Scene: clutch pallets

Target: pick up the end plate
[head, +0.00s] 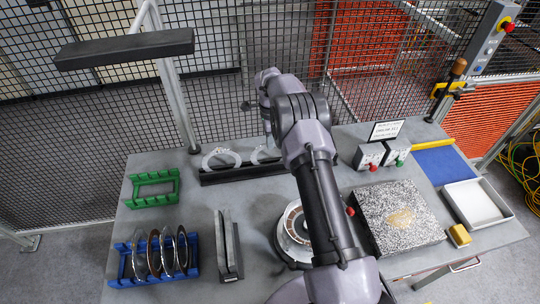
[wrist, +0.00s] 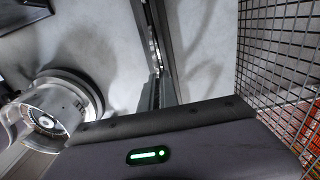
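No part is clearly marked as the end plate. Two pale ring-shaped plates stand upright in a long black rack (head: 243,174) at the back of the table, a left ring (head: 208,161) and a right ring (head: 256,155). The right ring is partly hidden by my arm. My gripper (head: 267,127) is at the far end of the arm, close to the right ring; its fingers are mostly hidden in the head view. Whether it touches the ring I cannot tell.
A silver clutch drum (head: 288,252) stands beneath my arm. A blue rack (head: 194,266) holds several discs. A dark slotted stand (head: 219,252), a green rack (head: 134,202), a speckled slab (head: 425,235), a white tray (head: 478,193) and button boxes (head: 365,158) surround it. Mesh fence stands behind.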

